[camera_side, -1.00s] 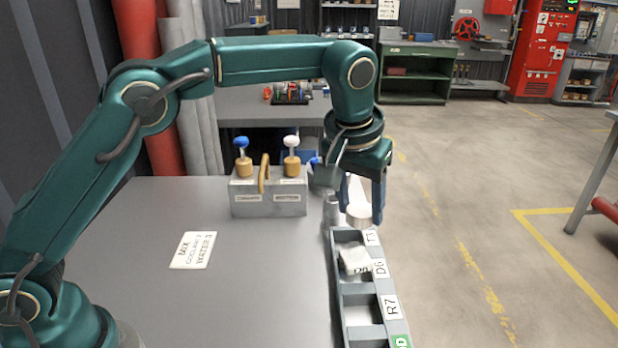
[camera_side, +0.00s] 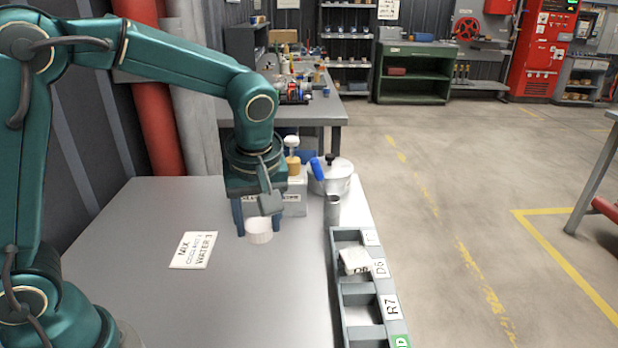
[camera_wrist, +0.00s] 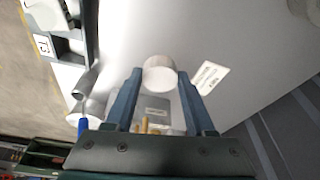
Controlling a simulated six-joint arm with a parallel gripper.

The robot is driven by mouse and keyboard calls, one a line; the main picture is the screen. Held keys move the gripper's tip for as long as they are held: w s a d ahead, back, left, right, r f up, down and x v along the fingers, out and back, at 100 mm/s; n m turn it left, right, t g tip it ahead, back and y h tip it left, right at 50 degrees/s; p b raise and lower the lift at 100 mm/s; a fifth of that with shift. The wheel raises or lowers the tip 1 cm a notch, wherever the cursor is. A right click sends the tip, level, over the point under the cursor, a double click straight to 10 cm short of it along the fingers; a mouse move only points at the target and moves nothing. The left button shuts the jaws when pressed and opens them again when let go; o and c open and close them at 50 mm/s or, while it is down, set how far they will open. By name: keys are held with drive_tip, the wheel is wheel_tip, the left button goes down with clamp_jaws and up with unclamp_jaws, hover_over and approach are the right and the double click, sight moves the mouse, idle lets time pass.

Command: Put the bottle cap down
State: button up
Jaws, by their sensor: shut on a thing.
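The bottle cap (camera_side: 259,232) is a short white cylinder, held upright between the fingertips of my gripper (camera_side: 258,226). My gripper points down over the grey table (camera_side: 230,310), to the right of the lettered card (camera_side: 194,250). The cap is low above the tabletop; I cannot tell whether its underside touches it. In the wrist view the cap (camera_wrist: 159,76) sits between the two dark blue fingers, and its round top faces the camera.
A grey box (camera_side: 294,200) with knobs stands partly hidden behind my gripper. A metal pot (camera_side: 338,178) and a small metal cup (camera_side: 332,212) stand to the right. A grey rack (camera_side: 352,325) with labelled slots holds a white block (camera_side: 353,261). The table's front middle is clear.

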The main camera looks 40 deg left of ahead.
drive_tip(key=s+a+n, duration=0.2)
drive_tip(key=s+a, duration=0.1)
drive_tip(key=s, duration=0.2)
hover_over(281, 310)
drive_tip(key=f, duration=0.4)
drive_tip(key=d+f, duration=0.1)
drive_tip(key=f, duration=0.1)
drive_tip(key=shift+s+f, duration=0.25)
drive_tip(key=shift+f, duration=1.9)
drive_tip(key=shift+f, duration=0.1)
drive_tip(key=o, duration=1.3)
drive_tip(key=shift+c, duration=0.2)
